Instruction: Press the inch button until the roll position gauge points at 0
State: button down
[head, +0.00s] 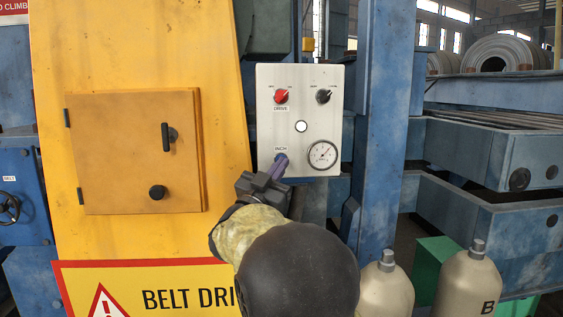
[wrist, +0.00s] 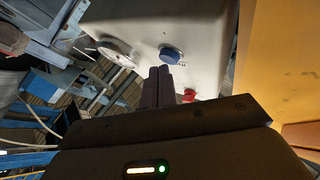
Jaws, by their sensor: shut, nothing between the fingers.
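The grey control panel (head: 301,85) carries the roll position gauge (head: 322,155), a round white dial at its lower right. Its needle and numbers are too small to read surely. The blue inch button (wrist: 171,54) shows in the wrist view; in the head view my fingers mostly cover it below the INCH label (head: 281,149). My gripper (head: 280,163) is shut and empty, its fingertips at the button's place. In the wrist view the fingertips (wrist: 160,69) lie close to the button; I cannot tell whether they touch. The gauge (wrist: 117,52) also shows there, edge-on.
A red DRIVE knob (head: 281,96), a black knob (head: 323,96) and a white round lamp or button (head: 301,126) share the panel. A yellow housing (head: 225,60) stands left, a blue post (head: 383,120) right. Beige cylinders (head: 468,280) stand lower right.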

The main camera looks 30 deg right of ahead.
jog(key=shift+w+d, duration=0.15)
jog(key=shift+w, duration=0.15)
dwell(0.7)
dwell(0.3)
jog(key=shift+s+a+b, duration=0.3)
jog(key=shift+s+b, duration=0.35)
jog(key=shift+s, duration=0.1)
jog(key=s, duration=0.1)
jog(key=s+a+b, duration=0.1)
jog(key=s, duration=0.1)
jog(key=s+b, duration=0.1)
jog(key=shift+s+a, duration=0.3)
jog(key=shift+a, duration=0.05)
dwell(2.6)
